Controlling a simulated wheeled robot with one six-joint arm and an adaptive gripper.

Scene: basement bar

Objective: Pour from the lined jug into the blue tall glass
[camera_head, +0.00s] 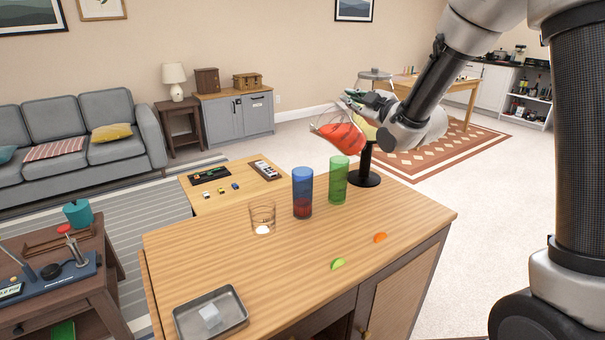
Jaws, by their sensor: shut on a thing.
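The clear lined jug (341,138) with red liquid is held in the air, tilted with its mouth toward the left. My gripper (362,108) is shut on the jug at its upper right side; part of the grip is hard to make out. The blue tall glass (302,189) stands upright on the wooden bar top, with red liquid in its lower part. The jug is above and to the right of the blue glass, apart from it. No falling stream shows between them.
A green tall glass (338,184) stands close right of the blue one. A short clear glass (262,219) is at left. A metal tray (183,327), a lime piece (337,263) and an orange piece (380,237) lie on the bar top (270,275). A black stand (366,181) is behind.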

